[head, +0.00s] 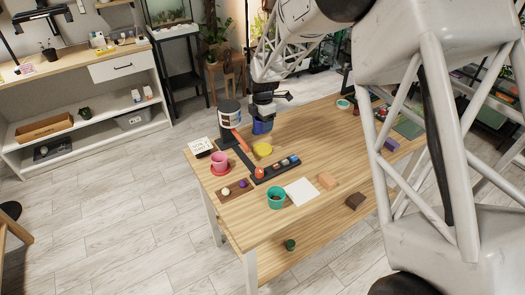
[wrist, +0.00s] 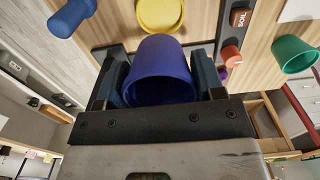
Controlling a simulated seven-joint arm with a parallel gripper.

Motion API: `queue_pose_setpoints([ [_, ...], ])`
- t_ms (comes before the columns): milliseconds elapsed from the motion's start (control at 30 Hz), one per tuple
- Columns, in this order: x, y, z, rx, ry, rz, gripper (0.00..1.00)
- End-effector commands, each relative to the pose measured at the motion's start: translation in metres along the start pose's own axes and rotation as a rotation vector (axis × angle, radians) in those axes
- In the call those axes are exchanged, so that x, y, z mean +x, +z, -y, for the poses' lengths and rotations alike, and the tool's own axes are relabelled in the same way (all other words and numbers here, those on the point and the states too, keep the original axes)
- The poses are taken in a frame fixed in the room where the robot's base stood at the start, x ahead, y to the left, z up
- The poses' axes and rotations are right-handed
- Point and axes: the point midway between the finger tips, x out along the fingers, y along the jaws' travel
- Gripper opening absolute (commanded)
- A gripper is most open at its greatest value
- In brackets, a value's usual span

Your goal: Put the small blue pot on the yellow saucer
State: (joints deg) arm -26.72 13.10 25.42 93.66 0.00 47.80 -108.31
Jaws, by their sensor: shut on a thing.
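The small blue pot (head: 262,127) is between the fingers of my gripper (head: 263,116), which is shut on it. In the wrist view the blue pot (wrist: 163,65) fills the space between the dark fingers of my gripper (wrist: 160,82), its open rim toward the camera. The yellow saucer (head: 262,150) lies flat on the table, empty, just below the pot in the head view. In the wrist view the yellow saucer (wrist: 160,14) shows past the pot's base, partly cut by the frame edge. The pot is not over the saucer's middle. Its exact height is unclear.
Wood right of the saucer is clear.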

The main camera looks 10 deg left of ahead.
Motion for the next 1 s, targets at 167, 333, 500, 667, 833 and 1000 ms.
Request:
queue_pose_setpoints([
  [167, 0.0, 0.0, 0.0, 0.0, 0.0, 0.0, 0.35],
  [333, 0.007, 0.0, 0.001, 0.0, -0.001, 0.0, 0.35],
  [500, 0.029, 0.0, 0.001, 0.0, -0.003, -0.001, 0.35],
  [667, 0.05, 0.0, 0.001, 0.0, -0.002, -0.001, 0.35],
  [833, 0.062, 0.0, 0.0, 0.0, 0.0, 0.0, 0.35],
  [1000, 0.063, 0.0, 0.0, 0.0, 0.0, 0.0, 0.35],
])
